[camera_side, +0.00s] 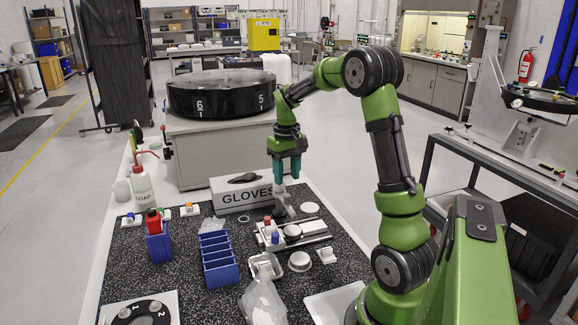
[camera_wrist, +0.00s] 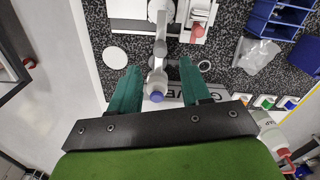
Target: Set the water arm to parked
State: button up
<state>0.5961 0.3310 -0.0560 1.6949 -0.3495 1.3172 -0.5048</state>
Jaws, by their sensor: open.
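No parked mark is readable.
The GLOVES box (camera_side: 241,192) stands close behind my gripper. A blue rack (camera_side: 218,259), a plastic bag (camera_side: 262,302) and white dishes (camera_side: 300,261) are near the fixture. A soap bottle (camera_side: 142,187) stands at the back left. A white disc (camera_wrist: 115,58) lies beside the arm.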

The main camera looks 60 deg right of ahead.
aim_at(287, 195)
notch_tip(287, 195, down, 7)
jog(key=shift+r, duration=0.15)
grip_shut()
dwell(0.4)
